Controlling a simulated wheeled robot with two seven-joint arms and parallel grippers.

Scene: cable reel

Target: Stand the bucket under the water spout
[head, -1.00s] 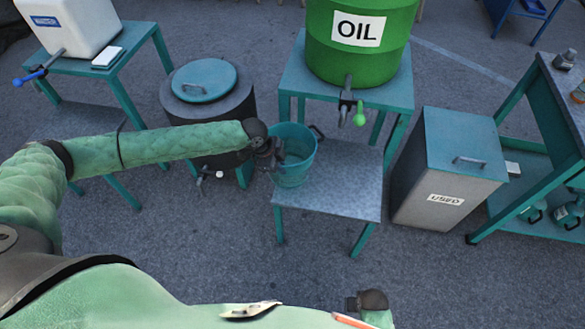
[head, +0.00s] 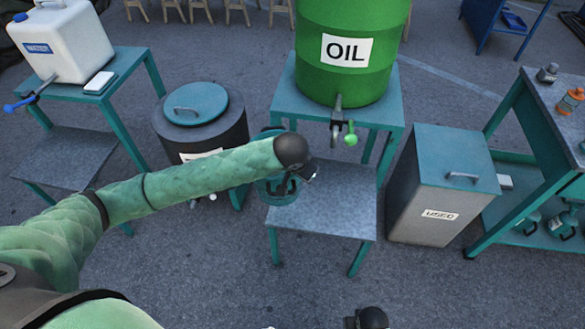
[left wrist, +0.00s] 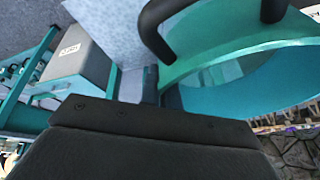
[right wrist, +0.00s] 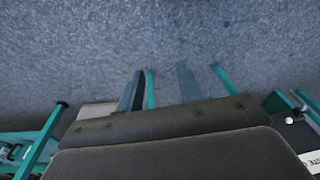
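The teal bucket (head: 270,192) is at the left edge of the low shelf under the oil drum, largely hidden behind my left arm. I cannot tell whether it rests on the shelf or hangs just above it. My left gripper (left wrist: 161,86) has its fingers on either side of the bucket's rim (left wrist: 225,50), shut on it. The black handle (left wrist: 150,25) shows beside it. The water spout (head: 18,104), with a blue tap, sticks out from the white water container (head: 75,45) at the far left. My right gripper (right wrist: 158,88) is open and empty over the floor.
Below the water container is a bare low shelf (head: 65,158). A dark lidded barrel (head: 200,130) stands between it and the oil stand. The green oil drum (head: 345,75) has its own spout (head: 337,120). A grey "USED" bin (head: 435,200) and a workbench (head: 550,95) are at right.

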